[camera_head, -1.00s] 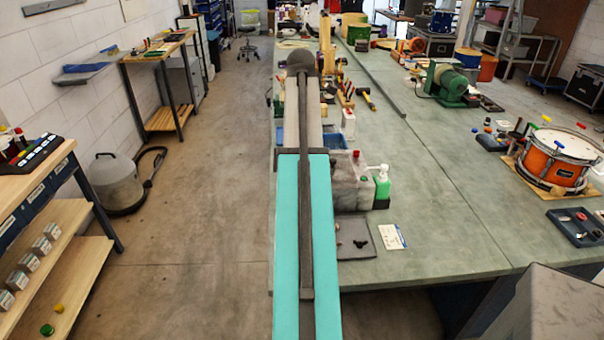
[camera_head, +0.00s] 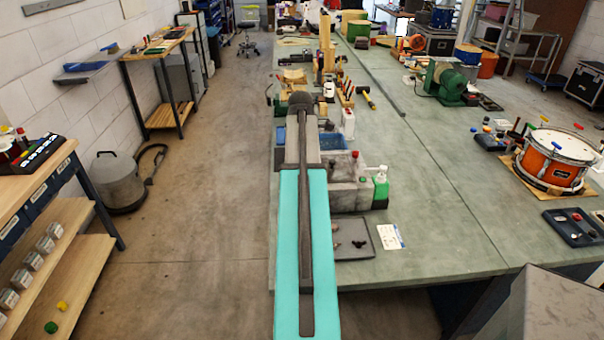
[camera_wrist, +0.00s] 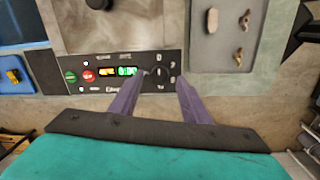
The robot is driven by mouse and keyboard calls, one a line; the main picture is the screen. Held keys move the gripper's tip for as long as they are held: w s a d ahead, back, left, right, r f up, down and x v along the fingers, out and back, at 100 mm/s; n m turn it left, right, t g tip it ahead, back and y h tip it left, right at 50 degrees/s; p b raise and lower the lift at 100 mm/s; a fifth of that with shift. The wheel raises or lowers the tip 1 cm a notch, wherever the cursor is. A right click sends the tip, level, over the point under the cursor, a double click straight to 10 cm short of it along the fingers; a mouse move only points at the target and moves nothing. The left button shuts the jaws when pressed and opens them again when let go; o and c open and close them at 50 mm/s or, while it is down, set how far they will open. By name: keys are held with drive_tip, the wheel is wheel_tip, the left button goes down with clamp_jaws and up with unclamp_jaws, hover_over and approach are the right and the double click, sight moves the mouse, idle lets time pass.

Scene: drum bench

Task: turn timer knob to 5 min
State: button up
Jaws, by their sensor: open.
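The timer knob (camera_wrist: 159,73) is a small round black dial on a dark control panel (camera_wrist: 100,85) in the wrist view. Small pale marks surround it, too small to read, and its pointer setting cannot be told. My gripper (camera_wrist: 161,77) is open, its two purple fingers apart on either side of the knob in the picture. Whether they touch it cannot be told. The panel also carries a green button (camera_wrist: 71,76), a red button (camera_wrist: 89,75), and orange and green lit displays. In the head view, my arm hides the panel and gripper.
A grey machine body (camera_head: 350,195) stands on the green bench (camera_head: 440,215), with a green bottle (camera_head: 381,183) on its right. A grey tray (camera_head: 353,238) with small dark parts and a white card (camera_head: 390,237) lie nearby. The drum (camera_head: 553,160) stands far right.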

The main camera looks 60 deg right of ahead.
drive_tip(key=shift+f, duration=0.85)
drive_tip(key=shift+d, duration=0.1)
drive_tip(key=c, duration=1)
drive_tip(key=shift+c, duration=0.2)
